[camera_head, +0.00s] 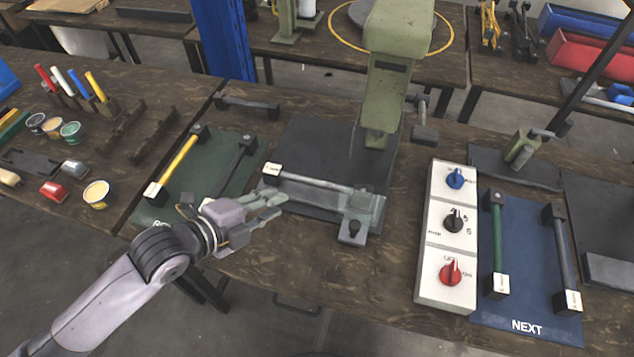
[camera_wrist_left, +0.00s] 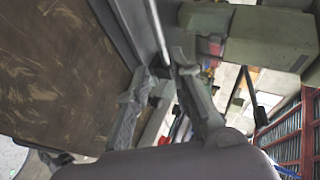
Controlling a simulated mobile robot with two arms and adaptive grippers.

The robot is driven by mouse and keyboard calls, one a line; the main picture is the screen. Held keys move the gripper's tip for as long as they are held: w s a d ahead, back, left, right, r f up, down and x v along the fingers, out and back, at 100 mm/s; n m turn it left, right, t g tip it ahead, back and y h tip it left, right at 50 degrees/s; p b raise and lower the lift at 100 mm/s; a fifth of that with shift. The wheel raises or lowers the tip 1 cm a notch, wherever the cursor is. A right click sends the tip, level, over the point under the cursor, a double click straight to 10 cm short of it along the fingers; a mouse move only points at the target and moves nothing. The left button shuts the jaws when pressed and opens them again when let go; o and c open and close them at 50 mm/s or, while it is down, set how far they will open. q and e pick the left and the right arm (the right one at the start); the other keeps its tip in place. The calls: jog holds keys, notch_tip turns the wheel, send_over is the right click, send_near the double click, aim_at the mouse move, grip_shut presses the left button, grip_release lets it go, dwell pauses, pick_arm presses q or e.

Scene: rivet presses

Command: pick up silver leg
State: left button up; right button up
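The silver leg (camera_head: 318,182) lies across the press fixture, with a white-labelled block (camera_head: 272,169) at its left end and its right end at the grey clamp (camera_head: 362,212). My left gripper (camera_head: 282,205) is just in front of the leg's left part, fingers pointing right. In the left wrist view the fingers (camera_wrist_left: 165,65) are apart, and a thin light bar (camera_wrist_left: 157,25), apparently the leg, shows between them. I cannot tell whether they touch it. My right gripper is not in view.
The green press (camera_head: 390,80) rises behind the fixture. A green mat (camera_head: 215,170) with a yellow leg (camera_head: 178,160) and a dark leg is on the left. A control box (camera_head: 447,235) and a blue mat (camera_head: 527,260) with two legs are on the right. Bare table lies in front.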

pick_arm(q)
jog(key=p, duration=0.1)
send_near(314, 184)
jog(key=x, duration=0.4)
jog(key=shift+s+d+r, duration=0.2)
jog(key=shift+d, duration=0.1)
jog(key=shift+a+p+x, duration=0.15)
jog(key=shift+p+x, duration=0.15)
jog(key=shift+x, duration=1.1)
jog(key=shift+a+p+x, duration=0.15)
jog(key=shift+p+x, duration=0.1)
jog(key=shift+x, duration=1.2)
jog(key=shift+w+f, duration=0.1)
jog(key=shift+f, duration=0.05)
grip_shut()
